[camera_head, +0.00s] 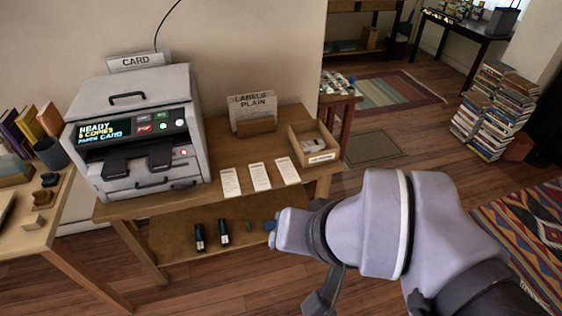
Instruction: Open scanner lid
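The scanner (140,140) is a grey-white copier on the wooden table at the left. Its flat lid (150,86) is down on the body and has a black handle (127,97) near its front edge. A lit display and buttons are on the front panel, with a black tray below. My gripper (322,300) shows only in part at the bottom of the view, low and to the right of the scanner and apart from it. My arm hides much of it, so I cannot tell its finger opening.
Three white cards (260,177) lie right of the scanner, beside a small open box (315,147). A "LABELS PLAIN" holder (253,112) stands behind. Dark cylinders (199,237) lie on the lower shelf. Another table (38,232) with books is at left. Open floor lies right of the table.

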